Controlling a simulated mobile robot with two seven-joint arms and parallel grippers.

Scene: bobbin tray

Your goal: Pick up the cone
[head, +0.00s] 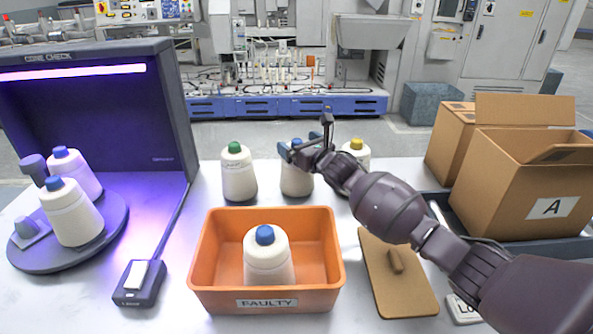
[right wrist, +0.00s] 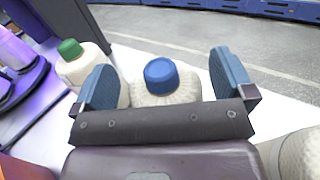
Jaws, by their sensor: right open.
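A white cone with a blue top (head: 297,182) stands upright in the back row on the table, partly hidden by my right gripper (head: 303,142). In the right wrist view this blue-topped cone (right wrist: 162,78) shows between the two spread fingers of my right gripper (right wrist: 163,82), with no visible grip on it. A green-topped cone (head: 238,175) stands to its left and a yellow-topped cone (head: 357,152) to its right, partly behind my arm. Another blue-topped cone (head: 267,262) stands in the orange bin (head: 212,262) marked FAULTY. My left gripper is not in view.
Two blue-topped cones, one in front (head: 72,215) and one behind (head: 77,172), stand on a dark round plate (head: 102,240) in the purple-lit booth (head: 100,110). A brown board with a handle (head: 385,290) lies right of the bin. Cardboard boxes (head: 500,205) stand at right.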

